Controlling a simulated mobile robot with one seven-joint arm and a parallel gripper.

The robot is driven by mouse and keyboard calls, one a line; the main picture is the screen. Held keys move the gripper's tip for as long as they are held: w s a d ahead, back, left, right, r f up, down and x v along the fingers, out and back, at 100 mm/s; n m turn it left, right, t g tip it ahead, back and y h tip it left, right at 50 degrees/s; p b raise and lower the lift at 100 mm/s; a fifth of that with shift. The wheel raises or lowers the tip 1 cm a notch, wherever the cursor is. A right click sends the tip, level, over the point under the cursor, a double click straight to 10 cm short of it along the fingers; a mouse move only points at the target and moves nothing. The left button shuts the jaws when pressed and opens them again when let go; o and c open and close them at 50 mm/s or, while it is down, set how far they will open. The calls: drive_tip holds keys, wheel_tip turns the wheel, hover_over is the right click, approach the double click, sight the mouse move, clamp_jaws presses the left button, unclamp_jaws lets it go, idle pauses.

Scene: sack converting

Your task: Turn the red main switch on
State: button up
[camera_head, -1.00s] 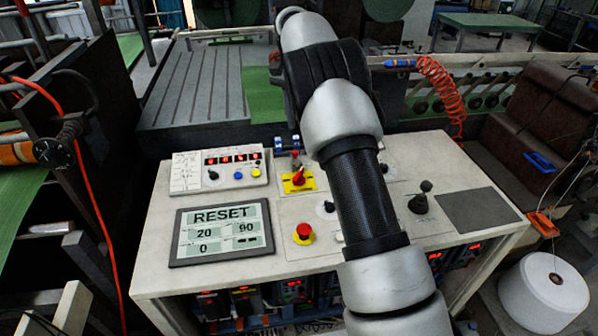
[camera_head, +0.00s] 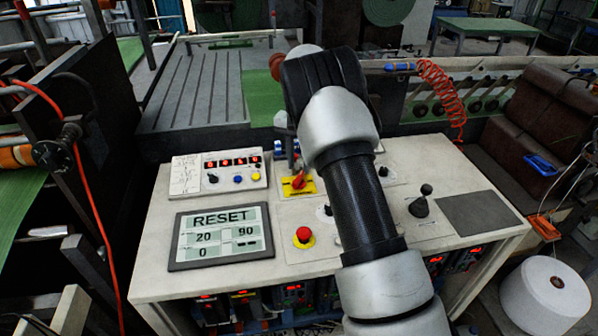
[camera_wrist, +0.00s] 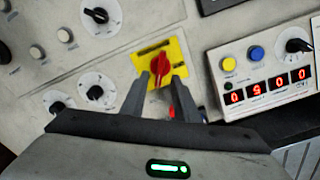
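The red main switch (camera_head: 299,181) is a red rotary handle on a yellow plate on the control desk. In the wrist view the red handle (camera_wrist: 158,67) lies just ahead of the fingertips, with the yellow plate (camera_wrist: 145,55) around it. My gripper (camera_wrist: 160,84) is open, its two dark fingers apart and nothing visibly clamped between them. The fingertips overlap the near part of the plate in that view; I cannot tell whether they touch the handle. In the head view my arm hides most of the gripper. Another red part (camera_wrist: 183,100) shows behind the right finger.
A red emergency button (camera_head: 304,235) on a yellow base sits in front of the switch. A RESET display (camera_head: 222,236) and a box with a red digital readout (camera_head: 232,161) are to the left. A black joystick (camera_head: 420,204) stands to the right.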

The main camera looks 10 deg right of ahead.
sight(299, 176)
drive_tip(key=shift+f, duration=2.15)
drive_tip(key=shift+c, duration=0.4)
